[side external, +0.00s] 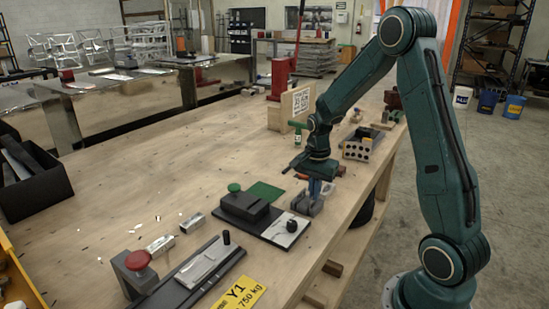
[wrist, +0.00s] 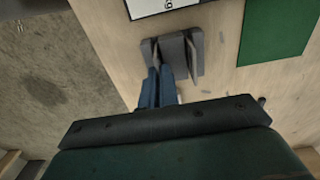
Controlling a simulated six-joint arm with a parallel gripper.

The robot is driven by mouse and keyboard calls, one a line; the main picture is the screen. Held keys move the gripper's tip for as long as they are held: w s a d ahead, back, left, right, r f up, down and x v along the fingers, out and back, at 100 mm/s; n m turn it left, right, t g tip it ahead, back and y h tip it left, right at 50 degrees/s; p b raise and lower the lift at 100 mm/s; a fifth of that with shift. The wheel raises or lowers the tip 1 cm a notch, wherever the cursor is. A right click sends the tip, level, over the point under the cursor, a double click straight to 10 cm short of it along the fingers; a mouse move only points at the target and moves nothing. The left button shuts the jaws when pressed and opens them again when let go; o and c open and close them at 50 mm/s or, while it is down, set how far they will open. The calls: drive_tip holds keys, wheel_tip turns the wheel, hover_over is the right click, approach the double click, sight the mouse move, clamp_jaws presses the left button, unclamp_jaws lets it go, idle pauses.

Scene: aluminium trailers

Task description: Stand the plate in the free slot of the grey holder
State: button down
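The grey holder (wrist: 174,48) stands on the wooden bench, seen from above in the wrist view; it also shows in the side view (side external: 307,208). A pale thin plate stands on edge at its right side (wrist: 193,57). My gripper (wrist: 160,72) has its blue fingers close together at the holder's left side. A thin pale edge, seemingly the plate (wrist: 155,54), shows at the fingertips, within the left slot. In the side view my gripper (side external: 315,187) points down right over the holder. The fingers hide most of the held plate, and I cannot tell if it touches the slot floor.
A small white container (side external: 327,190) is close behind the fingers. The bench edge is near on the right. The bench's left middle is mostly clear.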

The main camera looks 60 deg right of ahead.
drive_tip(key=shift+f, duration=0.1)
drive_tip(key=c, duration=1.7)
unclamp_jaws()
wheel_tip(320, 180, up, 12)
drive_tip(key=shift+r, duration=0.15)
